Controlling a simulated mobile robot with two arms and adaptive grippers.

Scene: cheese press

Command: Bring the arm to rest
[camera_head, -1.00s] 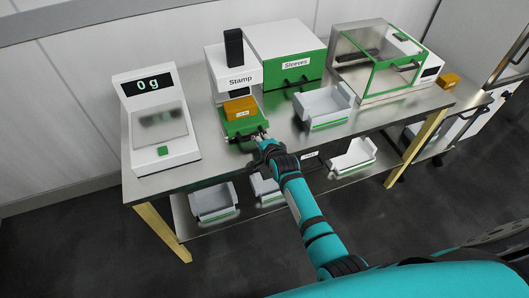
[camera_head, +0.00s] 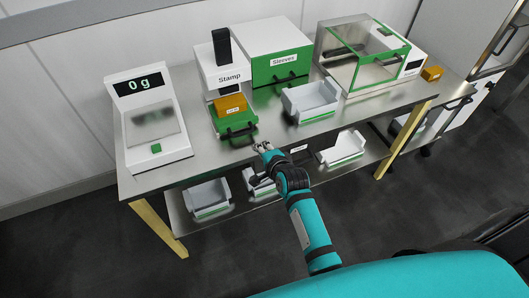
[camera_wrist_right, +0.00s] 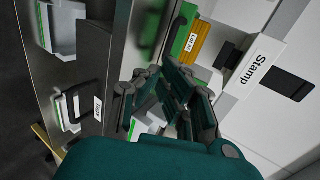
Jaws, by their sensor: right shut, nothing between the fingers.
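My right arm comes in from the lower right in the head view. Its gripper (camera_head: 263,147) is shut and empty, just in front of the table's front edge, below the green tray of the stamp machine. In the right wrist view the gripper (camera_wrist_right: 172,82) fills the middle, with its fingers drawn in and nothing held. The stamp machine (camera_head: 222,65) stands behind it, with an orange block (camera_head: 231,104) on its green tray (camera_head: 238,129). The gripper looks apart from the tray handle. My left gripper is not in view.
The steel table (camera_head: 190,178) carries a scale (camera_head: 150,125) reading 0 g, a green and white Sleeves box (camera_head: 282,62), a grey tray (camera_head: 312,101) and a green-framed glass case (camera_head: 365,60). Several trays sit on the lower shelf. The dark floor in front is clear.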

